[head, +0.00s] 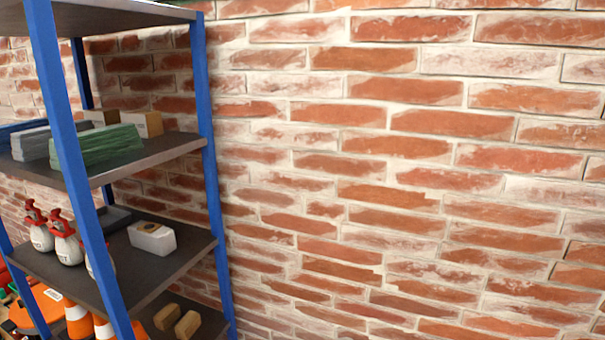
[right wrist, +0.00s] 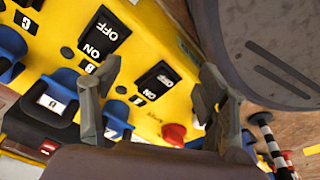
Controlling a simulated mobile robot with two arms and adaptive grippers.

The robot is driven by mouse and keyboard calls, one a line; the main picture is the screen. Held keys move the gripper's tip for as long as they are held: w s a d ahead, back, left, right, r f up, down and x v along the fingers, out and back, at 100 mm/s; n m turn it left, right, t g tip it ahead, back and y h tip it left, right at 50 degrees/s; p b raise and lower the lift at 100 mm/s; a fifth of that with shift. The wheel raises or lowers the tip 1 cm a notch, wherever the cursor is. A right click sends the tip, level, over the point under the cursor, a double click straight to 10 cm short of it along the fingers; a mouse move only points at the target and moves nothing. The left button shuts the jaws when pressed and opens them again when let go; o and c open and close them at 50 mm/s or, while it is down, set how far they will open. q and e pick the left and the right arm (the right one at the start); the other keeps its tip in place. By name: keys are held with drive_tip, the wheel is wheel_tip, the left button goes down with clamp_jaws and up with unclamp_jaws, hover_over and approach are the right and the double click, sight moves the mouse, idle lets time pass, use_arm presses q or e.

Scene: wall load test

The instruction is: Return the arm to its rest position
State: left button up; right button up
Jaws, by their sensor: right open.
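My right gripper (right wrist: 160,80) shows in the right wrist view, with its two grey fingers spread apart. I see nothing held between them. Behind the fingers is a yellow panel (right wrist: 150,38) with black ON/OFF switches (right wrist: 104,32), a red knob (right wrist: 174,133) and blue socket covers (right wrist: 64,90). The fingers overlap the panel in the picture; I cannot tell how far they are from it, or whether they touch. Neither gripper shows in the head view, and my left gripper is in no view.
A blue-framed shelf (head: 208,150) stands at the left of the head view, with white spray bottles (head: 66,245), a white container (head: 152,238) and green blocks (head: 96,146). Orange cones (head: 79,322) are low down. A bare brick wall (head: 400,180) fills the right.

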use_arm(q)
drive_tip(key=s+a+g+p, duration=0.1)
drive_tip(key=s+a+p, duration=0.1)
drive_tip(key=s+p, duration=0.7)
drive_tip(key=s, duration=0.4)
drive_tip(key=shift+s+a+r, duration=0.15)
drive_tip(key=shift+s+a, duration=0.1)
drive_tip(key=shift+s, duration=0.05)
use_arm(e)
drive_tip(key=s+d+g, duration=0.1)
drive_tip(key=s+d, duration=0.1)
drive_tip(key=s, duration=1.1)
drive_tip(key=shift+s+d+r, duration=0.15)
drive_tip(key=shift+s+d, duration=0.1)
drive_tip(key=shift+s, duration=0.05)
